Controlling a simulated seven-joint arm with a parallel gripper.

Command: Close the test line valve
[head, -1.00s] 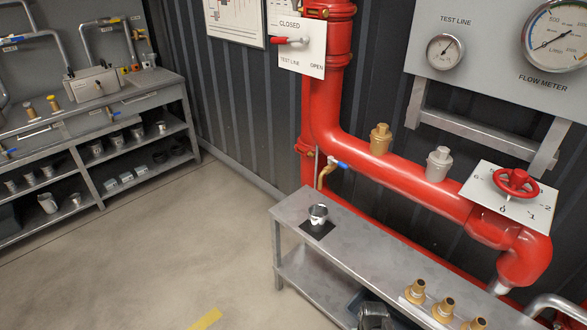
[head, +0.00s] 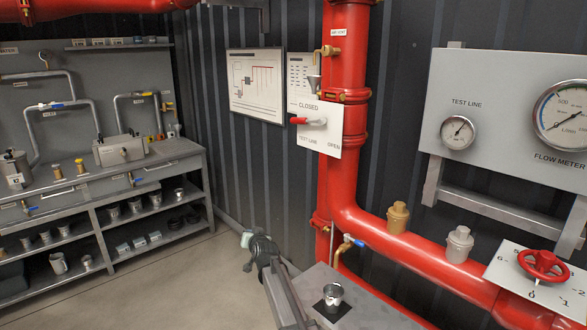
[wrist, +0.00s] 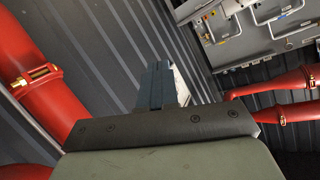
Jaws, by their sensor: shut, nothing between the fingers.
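The test line valve has a red lever (head: 308,121) on a white plate (head: 320,142) fixed to the red vertical pipe. The lever lies level, with its red grip toward the left. "CLOSED" is printed above it and "OPEN" at the plate's lower right. My gripper shows in the wrist view (wrist: 158,86), its dark fingers together and empty. A small piece of something white shows behind the fingers; I cannot tell what it is. The lever is not recognisable in the wrist view. In the head view my arm rises from the bottom, below and left of the plate, apart from the lever.
The red pipe (head: 385,232) bends right below the plate, with a small blue-handled tap (head: 352,240) beside it. A metal bench (head: 375,314) with a cup (head: 332,291) stands below. A red handwheel (head: 543,265) is at right. Wall posters (head: 256,85) hang left of the plate.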

